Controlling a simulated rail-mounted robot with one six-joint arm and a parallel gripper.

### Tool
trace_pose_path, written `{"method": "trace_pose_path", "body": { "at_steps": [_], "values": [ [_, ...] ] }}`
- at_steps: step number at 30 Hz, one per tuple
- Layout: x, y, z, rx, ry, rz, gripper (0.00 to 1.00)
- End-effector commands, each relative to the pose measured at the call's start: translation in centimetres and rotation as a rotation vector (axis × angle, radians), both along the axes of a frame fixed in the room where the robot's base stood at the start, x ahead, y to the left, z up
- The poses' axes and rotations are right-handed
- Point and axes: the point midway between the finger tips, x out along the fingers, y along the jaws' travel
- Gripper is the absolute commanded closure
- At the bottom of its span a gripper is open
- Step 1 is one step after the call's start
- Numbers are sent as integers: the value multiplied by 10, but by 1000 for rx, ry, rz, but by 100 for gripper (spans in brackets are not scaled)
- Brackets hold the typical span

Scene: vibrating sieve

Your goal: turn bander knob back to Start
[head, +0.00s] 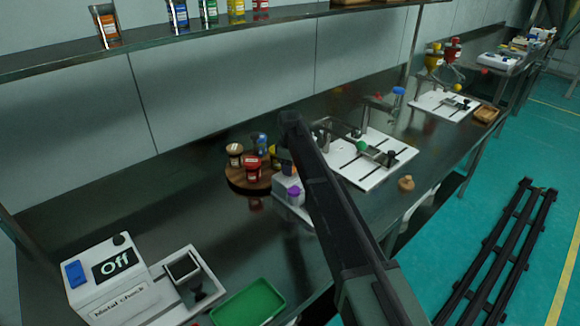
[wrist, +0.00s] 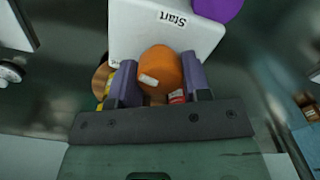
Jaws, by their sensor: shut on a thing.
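A small white mark shows on the knob's lower left, on the side away from the "Start" label. In the head view, the white box (head: 283,187) stands on the bench, partly behind my arm, which hides the gripper and most of the knob.
A purple object (wrist: 214,8) is close beside the box. A round wooden tray (head: 240,184) with several jars stands just left of the box. Behind it is a white board (head: 368,172) with a fixture. A metal checker (head: 105,282) reads "Off" at the front left, near a green tray (head: 248,301).

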Motion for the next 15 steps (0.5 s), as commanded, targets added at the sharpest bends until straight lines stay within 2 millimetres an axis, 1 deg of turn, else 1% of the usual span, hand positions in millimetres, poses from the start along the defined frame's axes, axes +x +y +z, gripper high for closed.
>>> {"method": "trace_pose_path", "body": {
  "at_steps": [15],
  "values": [
    [0, 0, 0, 0, 1, -488, 80]
  ]
}}
